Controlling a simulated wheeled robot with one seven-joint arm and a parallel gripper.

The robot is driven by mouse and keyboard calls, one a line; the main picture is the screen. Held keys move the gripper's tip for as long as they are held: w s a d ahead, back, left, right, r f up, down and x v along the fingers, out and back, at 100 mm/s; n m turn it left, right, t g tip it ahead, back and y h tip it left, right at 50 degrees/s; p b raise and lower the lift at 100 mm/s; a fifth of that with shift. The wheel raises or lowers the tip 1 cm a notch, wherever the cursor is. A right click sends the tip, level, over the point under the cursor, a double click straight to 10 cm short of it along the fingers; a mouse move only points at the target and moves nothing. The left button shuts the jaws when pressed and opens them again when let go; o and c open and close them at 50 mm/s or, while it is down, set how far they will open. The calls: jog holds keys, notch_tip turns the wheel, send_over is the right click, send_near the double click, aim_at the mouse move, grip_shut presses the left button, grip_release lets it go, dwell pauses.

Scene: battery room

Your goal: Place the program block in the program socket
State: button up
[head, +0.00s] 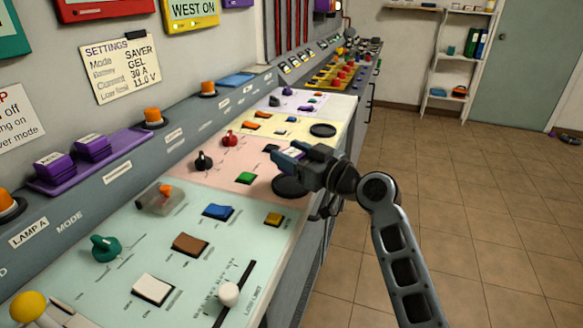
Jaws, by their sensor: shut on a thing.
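My gripper (280,160) is over the pink panel section, its fingers pointing left. It is shut on a small block (293,153), of which only a purple patch with a pale label shows between the fingers; its lettering is too small to read. Two more purple blocks with white labels, a nearer one (55,168) and a farther one (93,147), stand on a purple tray (118,160) on the grey ledge at the left. I cannot make out the program socket; the gripper hides part of the pink section (215,178).
The sloping console carries knobs, a green knob (105,248), a black knob (203,161) and a red knob (230,139), plus a lever (228,294) and coloured buttons. A settings card (122,68) reads Mode SAVER, GEL, 30 A, 11.0 V.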

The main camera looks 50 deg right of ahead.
jog(key=shift+f, duration=2)
jog(key=shift+f+b, duration=0.2)
jog(key=shift+b, duration=0.1)
jog(key=o, duration=1.1)
jog(key=shift+c, duration=0.2)
jog(key=shift+r, duration=0.15)
jog(key=shift+r+p, duration=0.2)
jog(key=shift+p, duration=0.2)
jog(key=s+b, duration=0.3)
jog(key=s, duration=0.9)
jog(key=shift+a+f, duration=0.15)
jog(key=shift+a, duration=0.15)
